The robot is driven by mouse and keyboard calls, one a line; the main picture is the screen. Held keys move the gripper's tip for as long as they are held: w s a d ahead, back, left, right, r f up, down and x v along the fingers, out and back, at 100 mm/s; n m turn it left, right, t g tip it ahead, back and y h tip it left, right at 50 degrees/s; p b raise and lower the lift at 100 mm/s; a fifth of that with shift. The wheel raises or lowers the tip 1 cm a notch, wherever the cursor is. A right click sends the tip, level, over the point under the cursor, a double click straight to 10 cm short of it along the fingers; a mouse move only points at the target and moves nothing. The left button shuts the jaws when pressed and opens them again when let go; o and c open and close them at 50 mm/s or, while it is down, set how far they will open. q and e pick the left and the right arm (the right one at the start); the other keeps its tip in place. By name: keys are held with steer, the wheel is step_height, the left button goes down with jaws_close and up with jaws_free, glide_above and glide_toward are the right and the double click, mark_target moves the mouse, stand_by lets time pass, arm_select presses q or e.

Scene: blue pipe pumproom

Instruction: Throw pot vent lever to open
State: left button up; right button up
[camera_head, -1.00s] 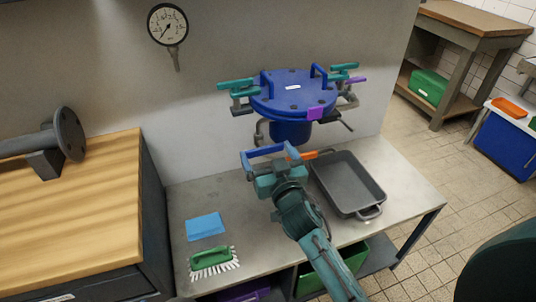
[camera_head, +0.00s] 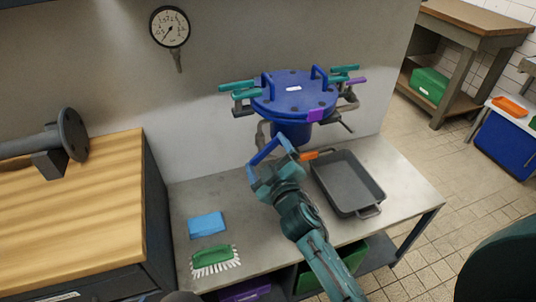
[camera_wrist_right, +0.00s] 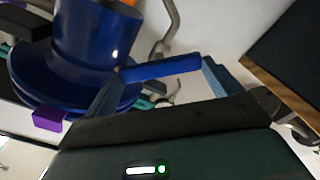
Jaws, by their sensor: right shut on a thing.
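The pot (camera_head: 293,96) is a blue vessel with a bolted blue lid, standing over the bench; it also shows in the right wrist view (camera_wrist_right: 88,35). My right gripper (camera_head: 266,151) is in front of and below the lid. It is shut on a blue bar-shaped lever (camera_head: 265,150), which spans between its fingertips, slanting up to the right. In the right wrist view the same blue lever (camera_wrist_right: 160,68) lies across the fingers. Its pivot is hidden, and no label shows. My left gripper is not in view.
Teal levers (camera_head: 237,86) and an orange handle (camera_head: 316,154) are near the pot. A grey tray (camera_head: 376,195) lies right of my gripper. A gauge (camera_head: 170,27) hangs on the wall.

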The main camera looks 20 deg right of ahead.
steer(key=n, duration=0.5)
steer(key=shift+n, duration=0.3)
steer(key=shift+f+n+p, duration=0.1)
steer(key=shift+n+p, duration=0.25)
steer(key=shift+n, duration=1.75)
steer(key=o, duration=0.7)
steer(key=shift+f, duration=0.1)
